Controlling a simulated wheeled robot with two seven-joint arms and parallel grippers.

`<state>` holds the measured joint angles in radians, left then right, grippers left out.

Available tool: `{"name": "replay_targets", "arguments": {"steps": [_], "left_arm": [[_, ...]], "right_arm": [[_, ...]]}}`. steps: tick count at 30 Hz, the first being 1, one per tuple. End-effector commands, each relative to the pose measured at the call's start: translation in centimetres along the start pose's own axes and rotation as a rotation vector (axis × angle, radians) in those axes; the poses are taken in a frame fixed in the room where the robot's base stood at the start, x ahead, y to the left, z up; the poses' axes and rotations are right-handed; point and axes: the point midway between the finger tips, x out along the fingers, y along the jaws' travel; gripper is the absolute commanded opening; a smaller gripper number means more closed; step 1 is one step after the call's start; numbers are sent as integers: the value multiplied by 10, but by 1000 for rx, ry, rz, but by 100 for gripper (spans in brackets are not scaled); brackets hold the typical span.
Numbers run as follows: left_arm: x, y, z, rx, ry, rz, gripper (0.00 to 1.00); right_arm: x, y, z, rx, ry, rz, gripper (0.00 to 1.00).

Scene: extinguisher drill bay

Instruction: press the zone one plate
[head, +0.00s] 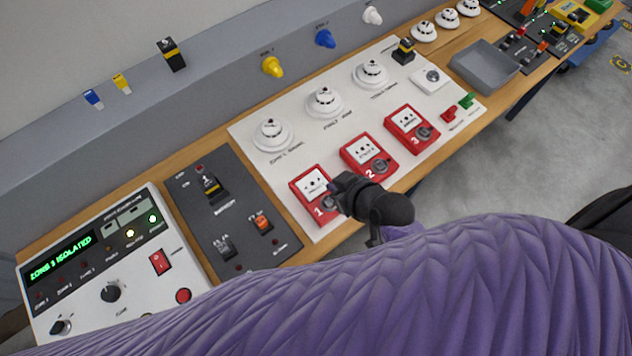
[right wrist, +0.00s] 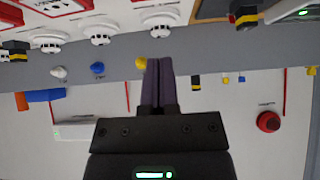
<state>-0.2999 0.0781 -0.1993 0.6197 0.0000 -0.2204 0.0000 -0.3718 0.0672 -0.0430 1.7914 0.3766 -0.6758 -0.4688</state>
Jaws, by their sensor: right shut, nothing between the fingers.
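The zone one plate is the white face (head: 312,184) of the red call point marked 1, on the white board. My right gripper (head: 338,190) is at the right edge of that call point and covers part of its right side. In the head view I cannot tell whether it touches. In the right wrist view its two dark fingers (right wrist: 158,80) are closed together with nothing between them. My left gripper is not in view.
Call points 2 (head: 368,155) and 3 (head: 411,130) stand to the right. White detectors (head: 273,135) line the board behind. A dark switch panel (head: 232,210) and a control panel (head: 75,240) with a green "ISOLATED" display lie left. A grey tray (head: 484,64) is at upper right.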

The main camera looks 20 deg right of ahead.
Motion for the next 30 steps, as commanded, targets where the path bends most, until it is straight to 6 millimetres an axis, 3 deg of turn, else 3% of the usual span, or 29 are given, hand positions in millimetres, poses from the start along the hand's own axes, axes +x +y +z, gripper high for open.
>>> {"name": "replay_targets", "arguments": {"steps": [13, 19, 30], "left_arm": [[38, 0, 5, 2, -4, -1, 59], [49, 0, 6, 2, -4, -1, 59], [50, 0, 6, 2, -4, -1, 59]], "right_arm": [[97, -1, 7, 0, -2, -2, 0], [113, 0, 25, 1, -1, -1, 0], [116, 0, 28, -1, 0, 1, 0]]}}
